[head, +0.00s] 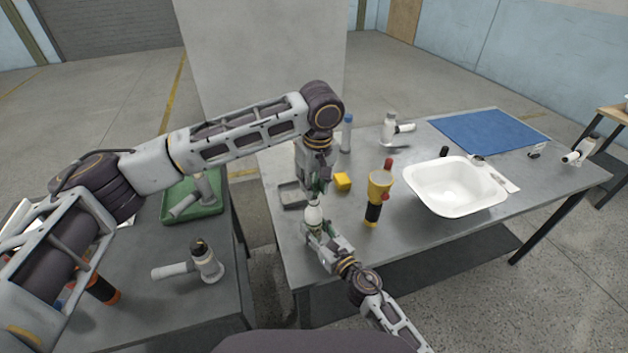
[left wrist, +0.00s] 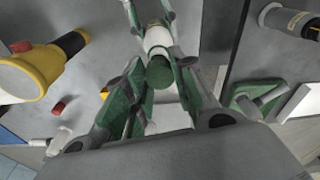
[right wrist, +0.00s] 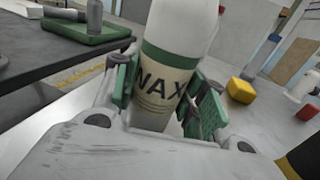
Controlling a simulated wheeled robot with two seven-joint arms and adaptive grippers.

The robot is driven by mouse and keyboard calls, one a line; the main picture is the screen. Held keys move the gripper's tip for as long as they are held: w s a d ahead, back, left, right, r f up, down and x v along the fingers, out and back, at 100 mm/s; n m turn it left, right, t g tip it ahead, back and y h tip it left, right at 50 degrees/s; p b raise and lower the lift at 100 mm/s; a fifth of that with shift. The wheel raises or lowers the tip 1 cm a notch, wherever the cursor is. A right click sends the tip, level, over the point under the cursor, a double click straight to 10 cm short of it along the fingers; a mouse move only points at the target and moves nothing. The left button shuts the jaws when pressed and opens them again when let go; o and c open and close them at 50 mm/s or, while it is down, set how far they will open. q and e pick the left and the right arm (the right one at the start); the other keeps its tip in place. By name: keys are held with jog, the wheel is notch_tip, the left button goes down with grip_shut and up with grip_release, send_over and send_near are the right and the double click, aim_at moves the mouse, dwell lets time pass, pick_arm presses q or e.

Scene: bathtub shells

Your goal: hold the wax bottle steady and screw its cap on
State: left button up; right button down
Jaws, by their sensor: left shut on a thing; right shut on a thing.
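The wax bottle (right wrist: 168,70) is white with a green band and a cream "WAX" label. It stands roughly upright in the right wrist view, its top out of frame. My right gripper (right wrist: 165,108) is shut on its lower body; in the head view the bottle (head: 314,216) sits just below my left gripper (head: 317,192). In the left wrist view the round dark green cap (left wrist: 160,73) is between the fingers of my left gripper, shut on it. The cap is in line with the white bottle (left wrist: 157,40). I cannot tell whether the threads are engaged.
A yellow-and-black torch-shaped object (head: 378,192) stands close to the right of the bottle. A yellow block (head: 342,182) and a grey tray (head: 292,195) are near. A white basin (head: 455,190) and blue mat (head: 488,130) lie further right. A green tray (head: 205,207) sits on the left table.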

dwell(0.6)
pick_arm(q)
jog(key=shift+f, duration=0.9)
jog(key=shift+f, duration=0.55)
dwell(0.7)
